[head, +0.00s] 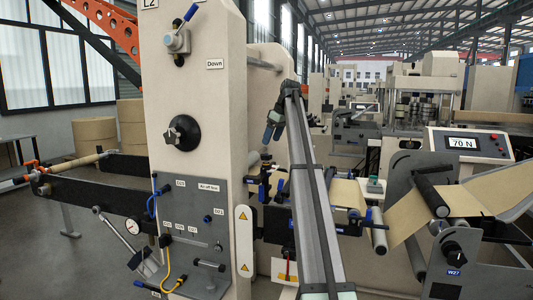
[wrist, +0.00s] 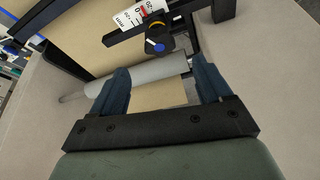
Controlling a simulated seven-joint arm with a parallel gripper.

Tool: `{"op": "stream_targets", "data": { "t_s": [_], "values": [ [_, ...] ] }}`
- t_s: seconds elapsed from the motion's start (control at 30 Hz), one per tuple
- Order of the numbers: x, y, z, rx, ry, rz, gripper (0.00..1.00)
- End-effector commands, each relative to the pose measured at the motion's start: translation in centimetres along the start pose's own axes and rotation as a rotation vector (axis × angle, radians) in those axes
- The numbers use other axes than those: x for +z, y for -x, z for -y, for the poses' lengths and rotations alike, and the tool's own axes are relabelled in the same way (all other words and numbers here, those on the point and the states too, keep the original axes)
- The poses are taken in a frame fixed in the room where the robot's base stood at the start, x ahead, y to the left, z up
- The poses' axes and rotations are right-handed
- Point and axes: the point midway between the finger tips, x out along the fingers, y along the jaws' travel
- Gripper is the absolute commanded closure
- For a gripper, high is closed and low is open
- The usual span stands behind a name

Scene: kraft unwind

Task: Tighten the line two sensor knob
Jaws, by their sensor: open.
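A black knob (wrist: 158,46) with a blue cap, a white mark and a yellow ring sits on a dark bar in the wrist view. A white scale plate (wrist: 140,14) with red marking is beside it. A small dark knob (head: 266,157) shows below my gripper in the head view, probably the same one. My gripper (wrist: 163,78) is open and its blue fingers are empty. The knob appears beyond the fingertips, between their lines and apart from them. In the head view my gripper (head: 272,135) points down beside the L2 column.
Brown web (wrist: 95,40) and a grey roller (wrist: 150,80) lie beyond the fingers. The cream L2 column (head: 185,80) carries a large black knob (head: 182,133) and a valve lever (head: 180,38). A display (head: 470,144) reads 70 N at right.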

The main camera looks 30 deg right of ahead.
Motion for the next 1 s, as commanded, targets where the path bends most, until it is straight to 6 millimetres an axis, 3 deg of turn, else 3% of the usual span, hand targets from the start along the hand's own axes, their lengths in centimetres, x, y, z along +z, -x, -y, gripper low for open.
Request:
{"op": "stream_targets", "data": {
  "t_s": [0.2, 0.43, 0.9, 1.0],
  "values": [
    [0.1, -3.8, 0.1, -0.001, -0.001, 0.0, 0.22],
    [0.0, -6.4, 0.1, -0.001, 0.0, 0.0, 0.22],
    [0.0, -7.3, 0.0, 0.001, -0.001, -0.001, 0.22],
    [0.0, -7.3, 0.0, 0.001, -0.001, 0.0, 0.31]
  ]
}}
